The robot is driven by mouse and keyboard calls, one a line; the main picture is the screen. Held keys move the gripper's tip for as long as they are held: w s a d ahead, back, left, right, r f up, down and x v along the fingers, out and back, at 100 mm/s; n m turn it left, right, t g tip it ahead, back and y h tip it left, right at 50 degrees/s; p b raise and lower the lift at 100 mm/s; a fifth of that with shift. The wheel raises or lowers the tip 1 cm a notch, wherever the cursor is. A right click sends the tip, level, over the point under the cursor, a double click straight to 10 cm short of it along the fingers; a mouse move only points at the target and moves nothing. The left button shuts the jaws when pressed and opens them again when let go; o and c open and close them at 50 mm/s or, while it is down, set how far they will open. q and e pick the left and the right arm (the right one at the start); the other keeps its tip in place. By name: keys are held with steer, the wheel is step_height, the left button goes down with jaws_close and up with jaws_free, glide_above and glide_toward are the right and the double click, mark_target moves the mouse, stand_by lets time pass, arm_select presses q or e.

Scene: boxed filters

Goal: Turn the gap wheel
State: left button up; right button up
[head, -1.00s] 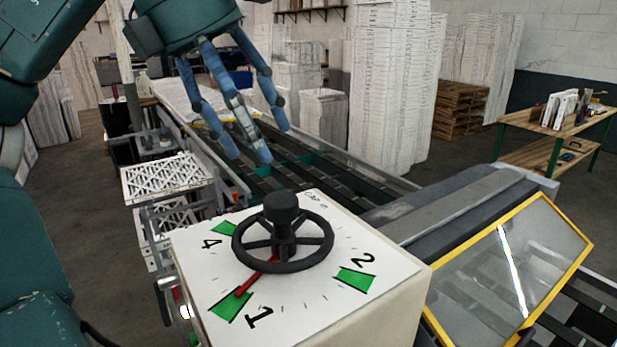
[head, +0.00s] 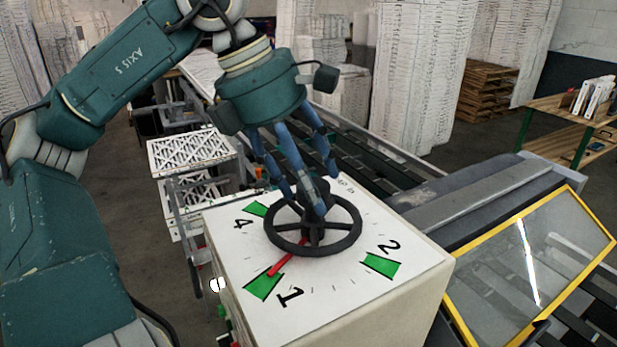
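The gap wheel (head: 351,238) is a black handwheel with a raised hub on top of a white box (head: 330,300). The dial around it shows green marks and the numbers 4, 1 and 2. Its red pointer (head: 285,262) points to the green mark near 1. My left gripper (head: 308,205) comes down from above, its blue fingers around the wheel's hub, which they mostly hide. I cannot tell whether the fingers press on the hub. My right gripper is not in view.
A yellow-framed clear guard (head: 535,265) stands right of the box. A conveyor (head: 375,150) runs behind it. White slatted crates (head: 190,155) are at the left. Wooden pallets (head: 487,90) and a bench (head: 570,130) stand farther back.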

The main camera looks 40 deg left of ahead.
arm_select(q)
steer(key=c, duration=0.6)
jaws_close()
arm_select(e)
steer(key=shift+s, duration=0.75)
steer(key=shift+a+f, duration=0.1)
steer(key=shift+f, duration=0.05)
